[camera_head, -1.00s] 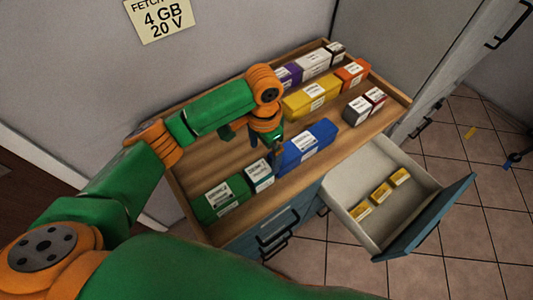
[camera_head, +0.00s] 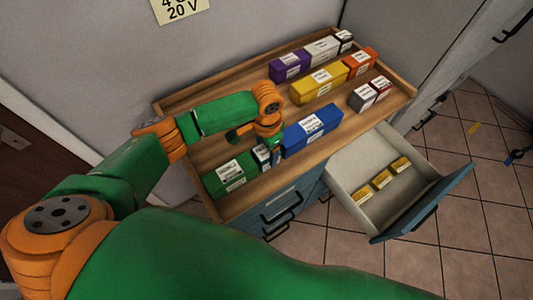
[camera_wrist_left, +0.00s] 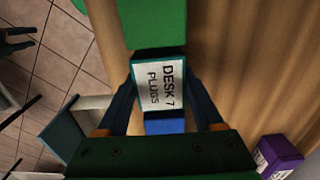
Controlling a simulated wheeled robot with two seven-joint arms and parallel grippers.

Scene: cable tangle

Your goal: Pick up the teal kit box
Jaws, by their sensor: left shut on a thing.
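The teal kit box (camera_wrist_left: 160,82) has a white label reading "DESK 7 PLUGS" and thin teal edges. In the wrist view it sits between the two dark fingers of my left gripper (camera_wrist_left: 166,108), which is shut on it. In the head view the box (camera_head: 262,156) stands between a green box and a blue box, mostly behind my left gripper (camera_head: 270,147). I cannot tell whether it touches the shelf. At the wrist view's left edge, my right gripper (camera_wrist_left: 20,38) shows partly, its dark fingers apart and empty, away from the boxes.
The green box (camera_head: 231,176) and blue box (camera_head: 312,130) stand close on either side. An open drawer (camera_head: 343,172) with several small yellow boxes juts out in front.

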